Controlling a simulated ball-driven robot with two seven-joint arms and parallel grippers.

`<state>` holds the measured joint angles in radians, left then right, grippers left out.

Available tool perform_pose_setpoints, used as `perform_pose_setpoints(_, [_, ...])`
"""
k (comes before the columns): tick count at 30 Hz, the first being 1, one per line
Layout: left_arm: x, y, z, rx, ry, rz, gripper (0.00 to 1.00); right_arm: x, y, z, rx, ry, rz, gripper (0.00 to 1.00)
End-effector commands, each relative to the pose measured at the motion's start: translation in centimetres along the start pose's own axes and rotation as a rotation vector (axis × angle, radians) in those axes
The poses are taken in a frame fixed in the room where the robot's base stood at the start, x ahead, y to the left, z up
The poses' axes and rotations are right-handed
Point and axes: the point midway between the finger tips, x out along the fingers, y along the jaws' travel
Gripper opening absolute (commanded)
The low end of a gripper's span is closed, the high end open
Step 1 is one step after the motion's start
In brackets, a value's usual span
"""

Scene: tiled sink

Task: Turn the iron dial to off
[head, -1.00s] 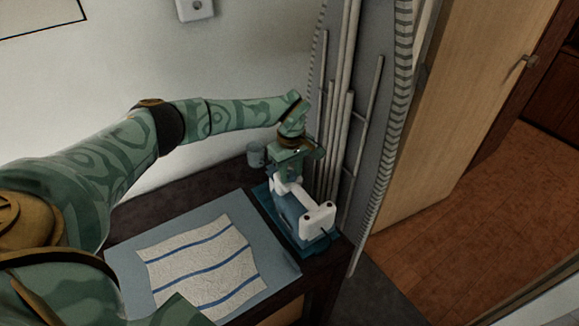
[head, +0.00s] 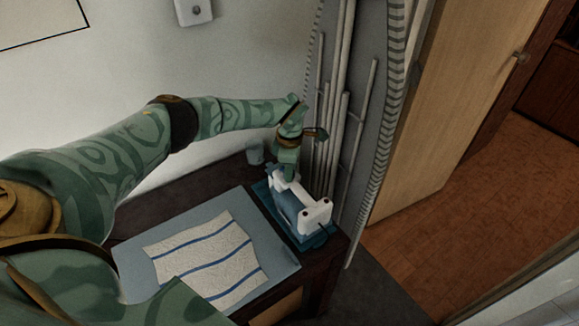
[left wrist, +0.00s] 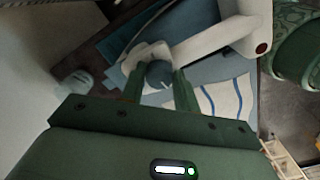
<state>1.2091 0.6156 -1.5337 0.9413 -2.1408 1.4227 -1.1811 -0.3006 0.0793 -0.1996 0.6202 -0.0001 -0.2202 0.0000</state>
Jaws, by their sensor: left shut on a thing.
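The iron (head: 298,209), white and blue, stands on a blue stand (head: 262,190) at the right end of the dark table. Its round grey-blue dial (left wrist: 159,74) shows in the left wrist view between my fingers, on the white iron body. My left gripper (head: 287,174) reaches down to the back end of the iron from above. In the left wrist view my left gripper (left wrist: 160,92) has its two green fingers on either side of the dial, shut on it. The dial's markings are too small to read. My right gripper is not in view.
A striped cloth (head: 207,262) lies on a light blue mat (head: 272,258) left of the iron. A small grey cup (head: 255,153) stands behind it. Upright pipes (head: 335,110) rise close by on the right. A wall switch (head: 194,11) is above.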

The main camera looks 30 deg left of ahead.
Motion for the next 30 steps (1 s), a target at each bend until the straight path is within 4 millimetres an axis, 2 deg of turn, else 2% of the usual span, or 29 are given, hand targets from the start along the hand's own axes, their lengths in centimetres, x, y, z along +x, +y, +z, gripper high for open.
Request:
perform_pose_setpoints(9, [-0.13,0.15,0.00,-0.073,-0.001,0.004,0.08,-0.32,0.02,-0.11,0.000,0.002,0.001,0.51])
perform_pose_setpoints(21, [-0.11,0.15,0.00,-0.078,-0.001,0.003,0.08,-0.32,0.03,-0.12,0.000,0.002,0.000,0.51])
perform_pose_setpoints(22, [-0.11,0.15,0.00,-0.078,-0.001,0.003,0.34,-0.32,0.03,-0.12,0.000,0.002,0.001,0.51])
perform_pose_setpoints(24, [-0.10,0.14,0.00,-0.078,-0.001,0.003,0.53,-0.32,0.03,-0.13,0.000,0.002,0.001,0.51])
perform_pose_setpoints(30, [-0.05,0.08,0.00,-0.078,-0.001,0.001,0.53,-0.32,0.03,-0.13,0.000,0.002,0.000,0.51])
